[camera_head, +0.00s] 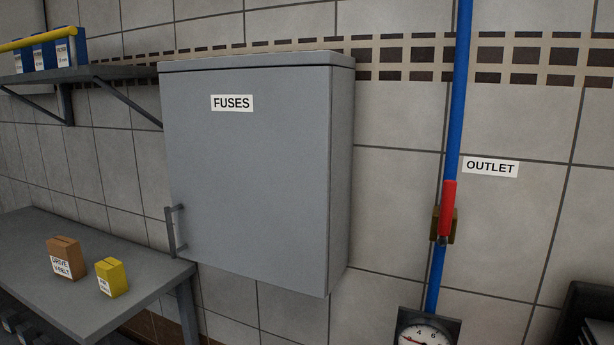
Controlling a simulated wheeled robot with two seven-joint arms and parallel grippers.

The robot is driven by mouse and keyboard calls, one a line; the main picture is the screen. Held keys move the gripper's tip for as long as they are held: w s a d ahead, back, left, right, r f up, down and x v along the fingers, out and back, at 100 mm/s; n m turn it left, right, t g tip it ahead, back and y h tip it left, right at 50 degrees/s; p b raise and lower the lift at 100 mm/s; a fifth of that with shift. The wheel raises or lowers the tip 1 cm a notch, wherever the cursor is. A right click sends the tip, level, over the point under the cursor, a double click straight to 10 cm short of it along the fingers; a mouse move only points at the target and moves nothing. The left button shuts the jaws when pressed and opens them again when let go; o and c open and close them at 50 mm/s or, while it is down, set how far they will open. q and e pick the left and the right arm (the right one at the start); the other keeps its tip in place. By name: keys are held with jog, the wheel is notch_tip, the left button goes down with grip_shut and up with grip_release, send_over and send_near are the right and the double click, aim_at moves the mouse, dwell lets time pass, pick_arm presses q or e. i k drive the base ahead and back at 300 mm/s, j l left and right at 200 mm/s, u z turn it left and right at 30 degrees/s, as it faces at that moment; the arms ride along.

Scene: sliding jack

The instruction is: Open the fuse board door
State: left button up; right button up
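The fuse board (260,170) is a grey wall box with a white FUSES label (232,103) on its front door. The door looks closed, flush with the box. A dark grey bar handle (173,230) stands upright at the door's lower left edge. Neither of my grippers shows in the head view, so where they are relative to the handle cannot be told.
A grey bench (75,290) at lower left holds a brown box (66,258) and a yellow box (112,277). A shelf (110,73) hangs left of the board. Right are a blue pipe (458,90) with a red valve lever (448,208) and a gauge (425,332).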

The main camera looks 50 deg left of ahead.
aim_at(248, 151)
jog(key=k+j+u, duration=0.1)
jog(key=u, duration=1.65)
